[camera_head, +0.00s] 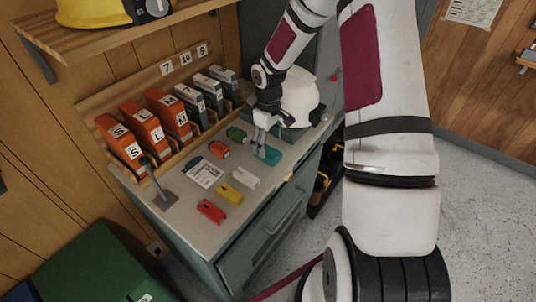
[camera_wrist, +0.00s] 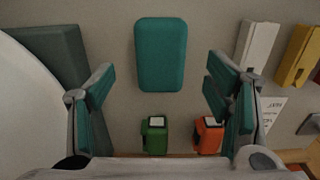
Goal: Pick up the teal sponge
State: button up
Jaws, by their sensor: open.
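The teal sponge (camera_wrist: 161,55) lies flat on the grey cabinet top, a rounded block in the upper middle of the wrist view. In the head view the sponge (camera_head: 268,156) is partly hidden by my gripper (camera_head: 263,146). In the wrist view my gripper (camera_wrist: 161,95) is open, its fingers to the left and right of the sponge's near end, with nothing between them. I cannot tell the exact height of the fingertips above the top.
A green piece (camera_wrist: 155,136) and an orange piece (camera_wrist: 207,135) lie close by. A white clip (camera_head: 245,178), a yellow one (camera_head: 230,194) and a red one (camera_head: 211,211) lie nearer the front. A white helmet (camera_head: 298,97) stands behind my gripper. Orange and grey binders (camera_head: 144,131) line the wall.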

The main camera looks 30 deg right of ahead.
aim_at(268, 151)
jog(key=shift+w+f+p, duration=0.15)
jog(key=shift+f+p, duration=0.35)
jog(key=shift+f, duration=2)
jog(key=c, duration=1.2)
